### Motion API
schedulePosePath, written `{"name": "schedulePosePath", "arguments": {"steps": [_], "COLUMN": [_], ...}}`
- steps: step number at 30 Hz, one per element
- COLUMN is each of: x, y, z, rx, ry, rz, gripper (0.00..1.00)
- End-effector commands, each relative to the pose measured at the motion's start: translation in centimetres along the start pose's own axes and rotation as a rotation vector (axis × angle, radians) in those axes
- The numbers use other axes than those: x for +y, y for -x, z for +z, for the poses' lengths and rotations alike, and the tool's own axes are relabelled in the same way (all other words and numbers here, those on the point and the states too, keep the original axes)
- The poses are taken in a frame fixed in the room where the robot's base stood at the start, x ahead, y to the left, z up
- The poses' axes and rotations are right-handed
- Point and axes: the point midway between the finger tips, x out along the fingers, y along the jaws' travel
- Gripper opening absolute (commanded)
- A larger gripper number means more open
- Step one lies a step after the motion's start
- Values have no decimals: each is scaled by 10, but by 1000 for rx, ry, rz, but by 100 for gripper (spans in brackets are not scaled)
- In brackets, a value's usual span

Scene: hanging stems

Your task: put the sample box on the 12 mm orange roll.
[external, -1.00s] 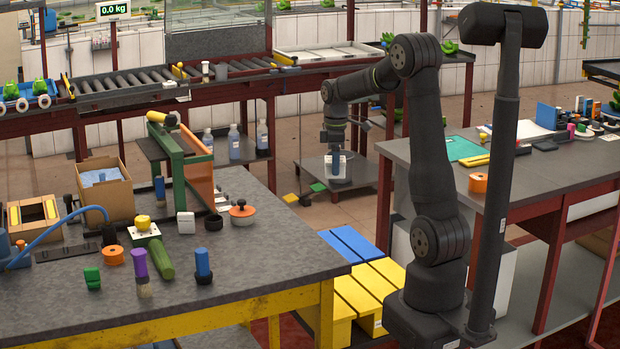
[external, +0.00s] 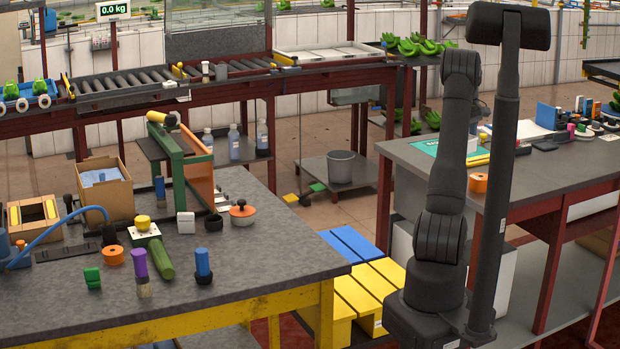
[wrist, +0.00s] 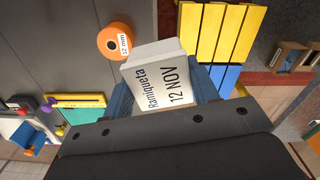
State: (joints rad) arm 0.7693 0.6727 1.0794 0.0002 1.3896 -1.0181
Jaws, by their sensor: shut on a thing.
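The sample box (wrist: 158,80) is pale, with black lettering reading "Ramiqueta 12 NOV". In the wrist view it sits between the blue fingers of my gripper (wrist: 165,90), which is shut on it. The orange roll (wrist: 112,31), labelled 12 mm, lies on the grey tabletop just beyond the box's upper left corner. Their height gap cannot be judged. In the external view an orange roll (external: 478,183) lies near the left edge of the right table. My gripper and the box are hidden behind my arm there.
Another orange roll (external: 113,255) lies on the left bench. A teal mat (wrist: 84,115) and small items lie at the lower left of the wrist view. Yellow and blue slats (wrist: 222,35) are low beside the table (wrist: 60,50). The tabletop around the roll is clear.

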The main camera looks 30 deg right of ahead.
Motion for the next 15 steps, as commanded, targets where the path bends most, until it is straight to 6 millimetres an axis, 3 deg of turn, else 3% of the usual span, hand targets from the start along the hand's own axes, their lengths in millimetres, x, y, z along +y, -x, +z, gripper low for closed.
{"name": "schedulePosePath", "arguments": {"steps": [1, 3, 9, 12, 15], "x": [20, 41, 79, 88, 92], "y": [0, 0, 2, 1, -2], "z": [21, 45, 99, 113, 114], "rx": [0, 1, 1, 1, 0], "ry": [-48, -101, -210, -237, -247], "rz": [0, 1, 1, 1, 0], "gripper": [29, 29, 29, 29, 29]}}
